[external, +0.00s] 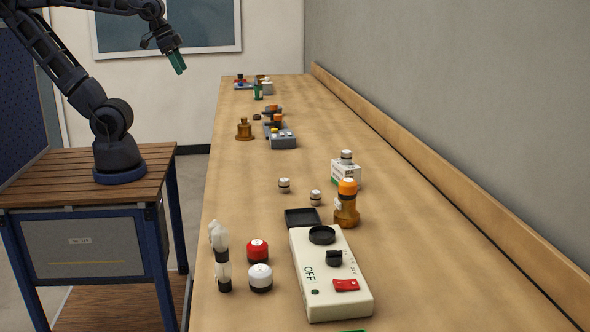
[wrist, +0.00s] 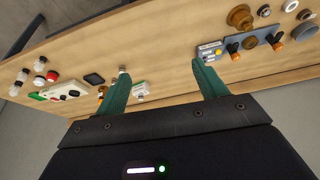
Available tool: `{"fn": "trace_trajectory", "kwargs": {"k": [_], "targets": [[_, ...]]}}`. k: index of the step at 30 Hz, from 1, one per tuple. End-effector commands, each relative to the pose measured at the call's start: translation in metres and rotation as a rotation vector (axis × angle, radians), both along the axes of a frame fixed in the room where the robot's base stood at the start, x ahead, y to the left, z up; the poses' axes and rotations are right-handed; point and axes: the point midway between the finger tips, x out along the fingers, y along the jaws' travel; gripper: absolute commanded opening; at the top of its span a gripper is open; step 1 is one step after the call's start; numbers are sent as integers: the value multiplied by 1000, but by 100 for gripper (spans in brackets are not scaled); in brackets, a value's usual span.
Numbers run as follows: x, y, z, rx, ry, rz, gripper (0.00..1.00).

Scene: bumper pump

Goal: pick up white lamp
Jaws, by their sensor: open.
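A white domed lamp (external: 260,275) with a dark base stands upright near the front of the long wooden table, left of a white control box. A similar red domed one (external: 257,250) stands just behind it. In the wrist view, several small white domed pieces (wrist: 39,81) and a red one (wrist: 52,75) sit at the far left; I cannot tell which is the lamp. My gripper (external: 177,63) is raised in the air left of the table's far part, well away from the lamp. Its green fingers are spread and empty in the wrist view (wrist: 163,78).
The white control box (external: 333,278) has black and red switches. A tall white-and-black piece (external: 222,262) stands left of the lamp. An orange-topped brown piece (external: 346,204) and a small white carton (external: 345,173) are behind the box. A wall ledge (external: 440,180) runs along the right.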

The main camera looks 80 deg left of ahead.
Motion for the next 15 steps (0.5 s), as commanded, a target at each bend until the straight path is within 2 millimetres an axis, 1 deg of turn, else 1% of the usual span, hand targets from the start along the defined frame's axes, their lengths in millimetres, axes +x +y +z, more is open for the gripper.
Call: {"fn": "trace_trajectory", "kwargs": {"k": [1,8,11,15], "targets": [[11,-6,2,13,7,-32,71],[67,-47,10,75,23,-216,71],[91,-69,10,98,29,-298,71],[124,-102,7,123,37,-418,71]]}}
